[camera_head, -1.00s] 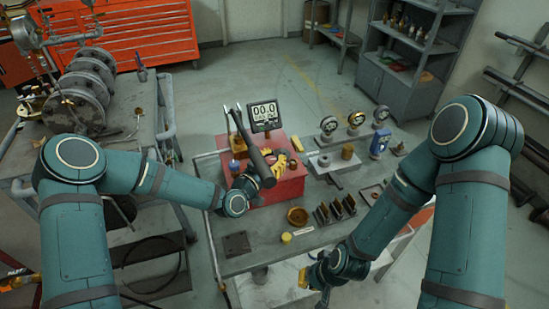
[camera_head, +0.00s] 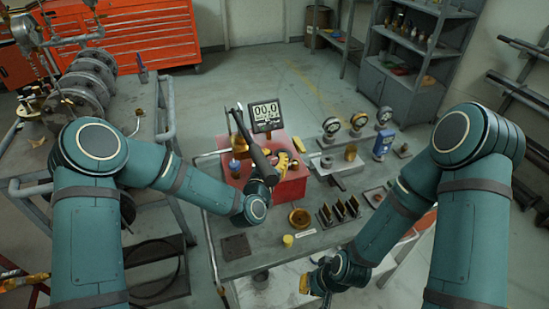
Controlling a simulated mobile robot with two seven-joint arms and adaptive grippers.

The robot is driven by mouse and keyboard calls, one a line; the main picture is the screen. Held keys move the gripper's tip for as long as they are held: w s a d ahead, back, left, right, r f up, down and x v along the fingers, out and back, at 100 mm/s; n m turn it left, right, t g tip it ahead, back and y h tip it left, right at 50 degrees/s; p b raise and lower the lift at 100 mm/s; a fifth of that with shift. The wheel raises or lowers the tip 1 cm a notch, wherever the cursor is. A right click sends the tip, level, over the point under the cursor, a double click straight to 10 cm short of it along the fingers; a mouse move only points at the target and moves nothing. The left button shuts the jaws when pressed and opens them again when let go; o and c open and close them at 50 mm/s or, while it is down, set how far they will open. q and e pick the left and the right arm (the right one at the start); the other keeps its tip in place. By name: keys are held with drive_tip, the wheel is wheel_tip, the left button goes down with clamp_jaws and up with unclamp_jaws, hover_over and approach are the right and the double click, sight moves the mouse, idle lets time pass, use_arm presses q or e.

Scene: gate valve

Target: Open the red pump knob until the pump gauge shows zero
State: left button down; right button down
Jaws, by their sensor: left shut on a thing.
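The red pump (camera_head: 292,188) stands on the grey worktable (camera_head: 236,265). Its gauge (camera_head: 265,115) reads 00.0 on the screen. My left gripper (camera_head: 285,160) is at the pump's top, below and right of the gauge, with yellow fingers showing. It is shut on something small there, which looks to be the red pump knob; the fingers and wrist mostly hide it. A long dark bar (camera_head: 252,140) slants across the pump beside the gripper. My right gripper (camera_head: 306,284) is low at the table's front, away from the pump; its jaws are too small to read.
Several round gauges (camera_head: 357,123) and a blue device (camera_head: 382,144) stand right of the pump. A brown bowl (camera_head: 299,217), a yellow cap (camera_head: 288,240) and a dark rack (camera_head: 338,211) lie in front. A cart with metal discs (camera_head: 85,85) stands at left.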

use_arm(q)
drive_tip(key=c, duration=0.5)
unclamp_jaws()
drive_tip(key=shift+c, duration=0.2)
drive_tip(key=v, duration=1.2)
